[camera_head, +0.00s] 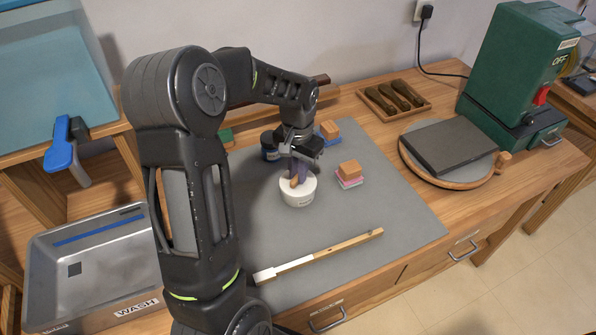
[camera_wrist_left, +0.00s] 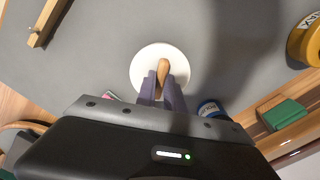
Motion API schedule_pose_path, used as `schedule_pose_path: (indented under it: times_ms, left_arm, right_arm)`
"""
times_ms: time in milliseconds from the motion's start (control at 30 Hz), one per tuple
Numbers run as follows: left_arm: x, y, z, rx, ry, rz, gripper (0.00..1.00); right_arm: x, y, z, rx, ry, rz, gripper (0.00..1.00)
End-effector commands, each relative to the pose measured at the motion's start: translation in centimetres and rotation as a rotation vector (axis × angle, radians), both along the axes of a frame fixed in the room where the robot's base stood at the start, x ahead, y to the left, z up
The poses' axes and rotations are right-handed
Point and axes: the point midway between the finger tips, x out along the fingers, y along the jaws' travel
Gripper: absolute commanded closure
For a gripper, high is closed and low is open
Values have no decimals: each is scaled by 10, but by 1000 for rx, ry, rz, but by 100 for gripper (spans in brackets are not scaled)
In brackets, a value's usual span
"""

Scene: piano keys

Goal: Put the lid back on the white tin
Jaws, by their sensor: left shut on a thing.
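The white tin (camera_head: 299,201) stands on the grey mat near the middle of the head view, with a small label on its side. Its white lid (camera_wrist_left: 143,62) shows from above in the left wrist view as a round disc with a wooden knob (camera_wrist_left: 163,67). My left gripper (camera_head: 298,178) points down over the tin and is shut on the lid's knob; its fingers also show in the left wrist view (camera_wrist_left: 161,84). The lid lies over the tin's top; I cannot tell whether it is fully seated. My right gripper is not in view.
A piano key (camera_head: 320,255) lies on the mat (camera_head: 395,215) in front. Small blocks (camera_head: 349,169) sit right of the tin, and a dark blue jar (camera_head: 269,148) behind it. A steel wash tray (camera_head: 95,260) stands left. The mat's right side is clear.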

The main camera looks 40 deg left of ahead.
Motion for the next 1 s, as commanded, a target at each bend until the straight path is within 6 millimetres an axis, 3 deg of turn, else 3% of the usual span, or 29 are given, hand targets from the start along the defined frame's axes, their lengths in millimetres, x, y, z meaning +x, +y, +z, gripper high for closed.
schedule_pose_path:
  times_ms: [167,200,467,667,900,1000]
  left_arm:
    - [0,0,0,0,0,0,100]
    - [0,0,0,0,0,0,85]
    - [0,0,0,0,0,0,64]
    - [0,0,0,0,0,1,62]
    - [0,0,0,0,0,0,42]
    - [0,0,0,0,0,0,40]
  right_arm:
    - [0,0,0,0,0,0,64]
    - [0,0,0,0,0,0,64]
    - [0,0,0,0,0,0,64]
    - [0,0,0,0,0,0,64]
    - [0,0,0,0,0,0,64]
    - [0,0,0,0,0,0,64]
